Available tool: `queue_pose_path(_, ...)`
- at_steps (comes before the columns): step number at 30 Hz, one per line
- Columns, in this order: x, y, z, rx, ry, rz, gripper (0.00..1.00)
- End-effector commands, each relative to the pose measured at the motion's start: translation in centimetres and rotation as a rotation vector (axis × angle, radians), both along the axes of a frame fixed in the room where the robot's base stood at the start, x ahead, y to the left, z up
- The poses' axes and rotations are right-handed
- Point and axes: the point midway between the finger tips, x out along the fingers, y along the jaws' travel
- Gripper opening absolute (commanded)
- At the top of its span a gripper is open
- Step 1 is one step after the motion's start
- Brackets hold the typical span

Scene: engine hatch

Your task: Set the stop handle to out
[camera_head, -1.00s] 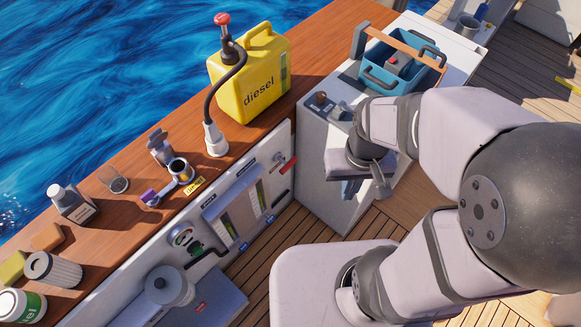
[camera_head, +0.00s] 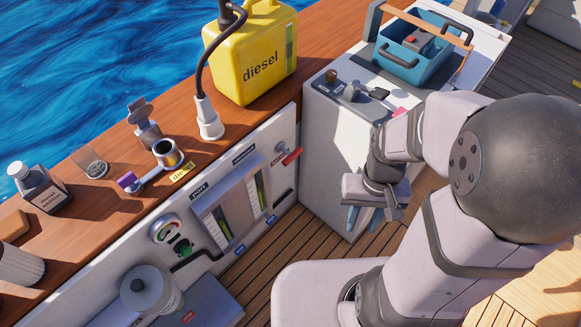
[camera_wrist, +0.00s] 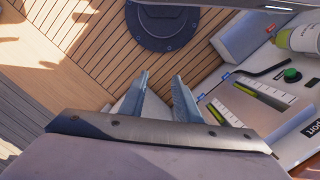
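A red handle (camera_head: 291,156), which I take to be the stop handle, sits on a short metal stem at the upper right of the white engine panel (camera_head: 213,196). Whether it is in or out I cannot tell. My gripper (camera_head: 364,218) is to the right of the panel and lower than the handle, in front of the white cabinet, its fingers pointing down. In the wrist view my gripper (camera_wrist: 162,88) is open, with nothing between its fingers. The red handle cannot be made out in that view.
A yellow diesel can (camera_head: 255,60) with a hose stands on the wooden ledge (camera_head: 85,225). A white filter housing (camera_head: 146,288) stands below the panel.

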Motion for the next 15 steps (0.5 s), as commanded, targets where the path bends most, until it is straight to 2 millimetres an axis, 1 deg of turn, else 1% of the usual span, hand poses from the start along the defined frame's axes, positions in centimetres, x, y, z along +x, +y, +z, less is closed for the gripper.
queue_pose_path(1, -0.4, -0.2, -3.7, 0.003, 0.023, -0.015, 0.30)
queue_pose_path(5, -1.3, -0.7, -8.5, 0.011, 0.074, -0.047, 0.30)
queue_pose_path(6, -1.6, -0.9, -10.0, 0.013, 0.090, -0.055, 0.30)
queue_pose_path(8, -2.1, -1.2, -12.2, 0.014, 0.115, -0.064, 0.30)
queue_pose_path(9, -2.4, -1.5, -13.7, 0.013, 0.131, -0.066, 0.30)
queue_pose_path(14, -3.6, -2.8, -19.7, 0.004, 0.194, -0.059, 0.30)
queue_pose_path(15, -3.6, -3.2, -21.3, -0.002, 0.200, -0.052, 0.30)
